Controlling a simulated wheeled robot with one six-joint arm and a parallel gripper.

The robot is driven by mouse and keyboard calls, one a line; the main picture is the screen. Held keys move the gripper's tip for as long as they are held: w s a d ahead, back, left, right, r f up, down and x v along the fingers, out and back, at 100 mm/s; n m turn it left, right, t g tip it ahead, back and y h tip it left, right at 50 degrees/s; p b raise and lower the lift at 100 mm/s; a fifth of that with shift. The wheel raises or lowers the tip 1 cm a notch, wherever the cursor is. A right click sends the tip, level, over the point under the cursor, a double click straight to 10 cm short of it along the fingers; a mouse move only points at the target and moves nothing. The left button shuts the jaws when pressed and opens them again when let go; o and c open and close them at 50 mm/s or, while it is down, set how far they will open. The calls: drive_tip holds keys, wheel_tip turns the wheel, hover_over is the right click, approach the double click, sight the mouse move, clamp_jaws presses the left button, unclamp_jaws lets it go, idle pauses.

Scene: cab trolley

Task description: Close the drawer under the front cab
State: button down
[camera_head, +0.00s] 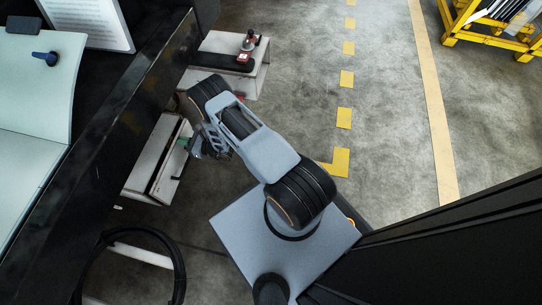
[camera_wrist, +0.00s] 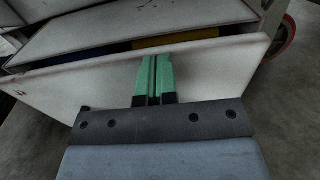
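A pale, scuffed drawer (camera_wrist: 85,85) stands partly open under a white cabinet top (camera_wrist: 130,25) in the wrist view. Something blue and something yellow (camera_wrist: 175,40) show in the gap behind its front panel. In the head view the drawer front (camera_head: 172,180) sticks out from a white unit at the left. My gripper (camera_wrist: 156,62) has green fingertips held together, with only a thin line between them and nothing held. The tips overlap the drawer's front panel; whether they touch it is unclear. In the head view my arm partly hides the gripper (camera_head: 184,143).
A second white unit (camera_head: 252,82) with a red and black device (camera_head: 246,48) stands beyond my arm. A long dark panel (camera_head: 110,120) runs along the left. A black hoop (camera_head: 178,262) is at lower left. Grey floor on the right is open up to a yellow rack (camera_head: 490,40).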

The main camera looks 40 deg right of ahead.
drive_tip(key=shift+x, duration=0.95)
drive_tip(key=shift+a+r, duration=0.1)
drive_tip(key=shift+a, duration=0.2)
drive_tip(key=shift+d, duration=0.1)
